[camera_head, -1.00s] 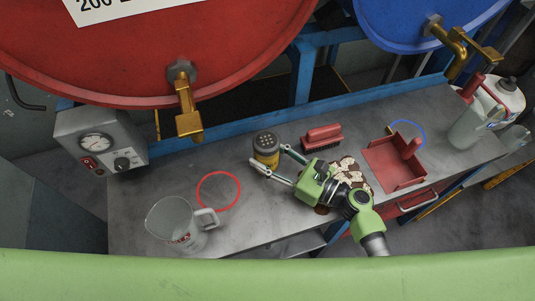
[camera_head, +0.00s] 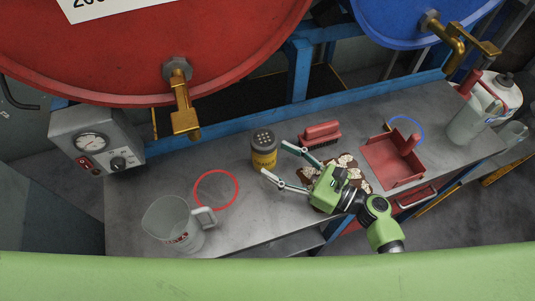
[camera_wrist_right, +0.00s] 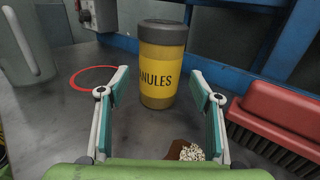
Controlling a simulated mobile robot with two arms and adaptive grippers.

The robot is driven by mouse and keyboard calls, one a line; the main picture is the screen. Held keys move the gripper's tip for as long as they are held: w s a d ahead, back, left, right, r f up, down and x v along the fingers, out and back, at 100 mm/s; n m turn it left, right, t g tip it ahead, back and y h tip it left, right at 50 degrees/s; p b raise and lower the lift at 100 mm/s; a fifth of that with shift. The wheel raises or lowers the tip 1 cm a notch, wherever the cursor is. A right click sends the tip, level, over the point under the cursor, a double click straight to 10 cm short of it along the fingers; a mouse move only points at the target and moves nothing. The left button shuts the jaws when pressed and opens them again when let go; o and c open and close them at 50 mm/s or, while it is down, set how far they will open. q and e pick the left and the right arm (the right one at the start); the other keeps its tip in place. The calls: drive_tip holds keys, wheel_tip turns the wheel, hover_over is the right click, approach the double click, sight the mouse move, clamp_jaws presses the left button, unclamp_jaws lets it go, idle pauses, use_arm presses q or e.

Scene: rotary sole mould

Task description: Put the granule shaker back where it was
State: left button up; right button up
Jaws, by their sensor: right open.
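The granule shaker (camera_head: 264,150) is a yellow container with a grey perforated lid. It stands upright on the grey metal bench, right of the red ring. It also shows in the right wrist view (camera_wrist_right: 161,65), just beyond my fingertips, with part of the word "GRANULES" on its label. My right gripper (camera_head: 274,161) is open, its two fingers apart and clear of the shaker; in the wrist view the open fingers (camera_wrist_right: 160,85) frame the shaker's lower part with nothing between them. My left gripper is not in view.
A red ring (camera_head: 216,173) and a clear jug (camera_head: 172,225) are to the left. A red brush (camera_head: 320,133) stands close right of the shaker. A red dustpan (camera_head: 392,165), a blue ring (camera_head: 421,122) and a brown spill with pale granules (camera_head: 354,177) are farther right.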

drive_tip(key=b+v, duration=0.1)
drive_tip(key=v, duration=0.6)
drive_tip(key=shift+s+d, duration=0.1)
drive_tip(key=shift+d, duration=0.05)
idle(0.3)
